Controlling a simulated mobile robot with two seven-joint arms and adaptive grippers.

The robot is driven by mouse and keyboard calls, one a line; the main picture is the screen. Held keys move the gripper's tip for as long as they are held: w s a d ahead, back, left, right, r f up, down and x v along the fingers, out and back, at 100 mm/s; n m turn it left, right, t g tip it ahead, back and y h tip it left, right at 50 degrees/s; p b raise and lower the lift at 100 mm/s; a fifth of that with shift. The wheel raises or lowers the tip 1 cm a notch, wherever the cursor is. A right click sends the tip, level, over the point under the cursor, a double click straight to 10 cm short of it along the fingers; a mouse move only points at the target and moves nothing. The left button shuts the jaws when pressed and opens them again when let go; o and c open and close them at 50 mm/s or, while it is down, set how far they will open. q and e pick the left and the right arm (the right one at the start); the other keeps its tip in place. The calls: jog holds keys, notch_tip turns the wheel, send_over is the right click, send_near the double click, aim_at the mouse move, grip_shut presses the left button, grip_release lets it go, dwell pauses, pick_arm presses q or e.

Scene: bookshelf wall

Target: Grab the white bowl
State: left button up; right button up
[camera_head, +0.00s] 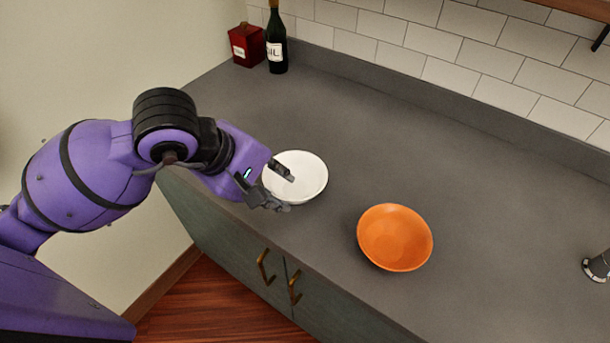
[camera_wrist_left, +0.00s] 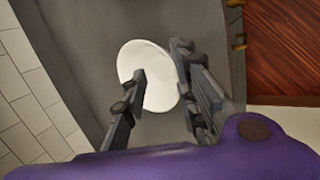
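The white bowl (camera_head: 312,180) stands upright on the grey counter, near its front edge in the head view. My left gripper (camera_head: 284,188) is at the bowl's left side and hides part of it. In the left wrist view the bowl (camera_wrist_left: 150,62) lies beyond and between the two open fingers (camera_wrist_left: 160,98). The left finger overlaps the bowl's inside in that view, and the right finger is by its rim. I cannot tell whether either finger touches the bowl. My right gripper is in neither view.
An orange bowl (camera_head: 394,238) stands on the counter (camera_head: 450,170) to the right. A dark bottle (camera_head: 276,42) and a red box (camera_head: 246,45) stand at the back left by the tiled wall. Cabinet doors with handles (camera_head: 264,267) are below the front edge. The counter's middle is clear.

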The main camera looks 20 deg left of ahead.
aim_at(275, 194)
pick_arm(q)
jog(key=shift+m+y, duration=0.4)
jog(key=shift+y, duration=0.2)
jog(key=w+f, duration=0.1)
jog(key=f, duration=0.4)
jog(key=w+f, duration=0.1)
jog(key=f, duration=0.1)
jog(key=shift+w+a+f+p, duration=0.35)
jog(key=shift+a, duration=0.05)
grip_shut()
